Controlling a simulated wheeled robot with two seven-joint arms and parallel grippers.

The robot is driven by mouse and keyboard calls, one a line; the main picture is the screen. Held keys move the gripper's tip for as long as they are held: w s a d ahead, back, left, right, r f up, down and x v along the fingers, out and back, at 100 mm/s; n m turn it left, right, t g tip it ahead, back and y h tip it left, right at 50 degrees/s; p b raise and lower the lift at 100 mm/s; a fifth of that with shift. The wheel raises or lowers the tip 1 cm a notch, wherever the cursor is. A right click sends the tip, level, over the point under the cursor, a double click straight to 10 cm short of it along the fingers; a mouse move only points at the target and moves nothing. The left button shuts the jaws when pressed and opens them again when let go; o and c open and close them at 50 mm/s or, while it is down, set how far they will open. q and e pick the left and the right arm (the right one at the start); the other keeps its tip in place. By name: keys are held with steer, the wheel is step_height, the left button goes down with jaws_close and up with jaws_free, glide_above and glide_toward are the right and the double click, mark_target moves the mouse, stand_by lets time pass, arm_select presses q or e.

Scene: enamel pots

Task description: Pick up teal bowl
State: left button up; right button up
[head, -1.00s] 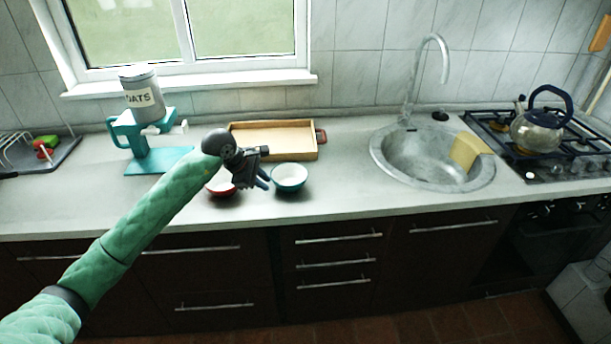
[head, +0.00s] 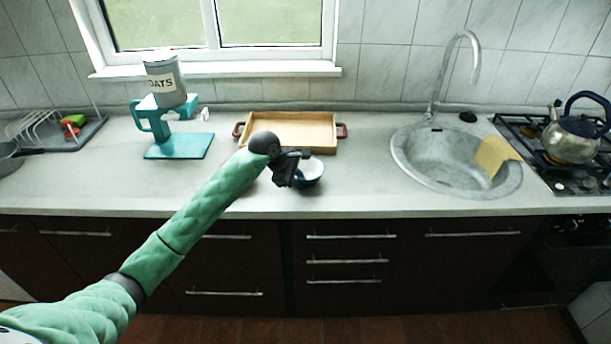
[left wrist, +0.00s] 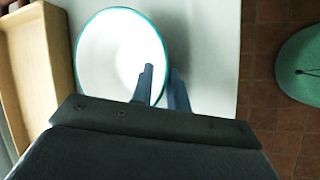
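The teal bowl (head: 314,176), white inside, stands upright on the counter in front of the wooden tray. In the left wrist view the bowl (left wrist: 105,60) shows its white inside and teal rim. My left gripper (head: 292,178) is at the bowl's left near side in the head view. In the left wrist view the fingers of my left gripper (left wrist: 161,85) stand apart, one over the inside of the bowl and one outside, with the rim between them. I cannot see firm contact with the rim. My right gripper is not in view.
The wooden tray (head: 255,116) lies behind the bowl. A teal stand (head: 180,146) with an oats tin (head: 165,82) is at left. The sink (head: 410,170) and kettle (head: 570,140) are at right. Counter between bowl and sink is clear.

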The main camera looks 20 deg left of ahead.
arm_select(q)
steer(key=shift+w+d+f, duration=0.15)
steer(key=shift+f, duration=0.25)
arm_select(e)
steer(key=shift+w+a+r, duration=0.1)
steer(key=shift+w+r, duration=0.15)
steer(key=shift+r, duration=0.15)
arm_select(q)
jaws_close()
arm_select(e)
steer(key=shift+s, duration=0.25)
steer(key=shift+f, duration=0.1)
arm_select(q)
steer(key=shift+r, duration=0.1)
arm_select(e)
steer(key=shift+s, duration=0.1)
